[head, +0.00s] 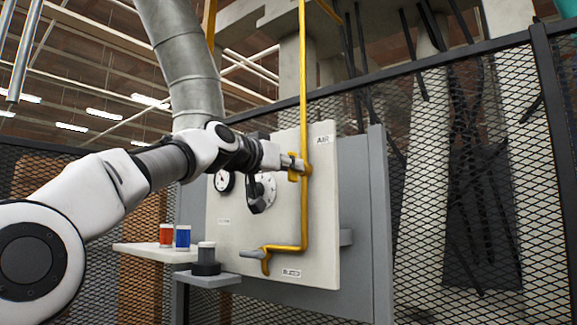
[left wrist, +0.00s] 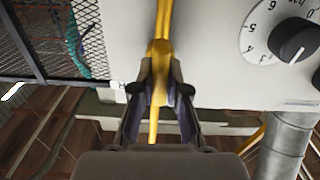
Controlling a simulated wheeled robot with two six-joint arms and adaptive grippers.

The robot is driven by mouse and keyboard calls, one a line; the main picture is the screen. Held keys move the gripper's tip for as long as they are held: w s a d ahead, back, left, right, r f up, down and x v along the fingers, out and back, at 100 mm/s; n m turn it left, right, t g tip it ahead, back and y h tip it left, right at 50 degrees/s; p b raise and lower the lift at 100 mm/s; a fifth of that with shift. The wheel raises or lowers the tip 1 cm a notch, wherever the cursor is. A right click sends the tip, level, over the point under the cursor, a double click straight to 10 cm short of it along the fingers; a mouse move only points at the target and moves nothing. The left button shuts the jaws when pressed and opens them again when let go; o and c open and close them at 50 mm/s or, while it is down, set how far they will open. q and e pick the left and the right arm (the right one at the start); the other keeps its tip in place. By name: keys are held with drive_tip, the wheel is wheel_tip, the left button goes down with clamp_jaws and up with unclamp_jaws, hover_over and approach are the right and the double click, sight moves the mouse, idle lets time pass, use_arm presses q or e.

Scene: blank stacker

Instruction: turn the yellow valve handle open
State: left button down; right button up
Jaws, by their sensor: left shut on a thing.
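The yellow valve handle (head: 307,169) is on the yellow pipe (head: 304,90) that runs down the front of the pale panel, below the AIR label. My left gripper (head: 297,165) reaches it from the left and hides part of it. In the left wrist view, the fingers of my left gripper (left wrist: 158,95) are closed around a yellow part of the valve handle (left wrist: 154,122), with one finger on each side. Its exact angle is hard to tell. My right gripper is not in view.
A second valve (head: 267,257) with a grey lever sits at the pipe's lower end. A gauge (head: 223,181) and a numbered dial (left wrist: 262,32) are on the panel. Red (head: 166,235) and blue (head: 182,237) containers stand on a side shelf. Mesh fencing (head: 470,180) stands at the right.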

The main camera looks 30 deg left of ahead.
use_arm(q)
drive_tip(key=shift+w+f+m, duration=0.1)
drive_tip(key=shift+f+m, duration=0.05)
drive_tip(key=shift+m, duration=0.25)
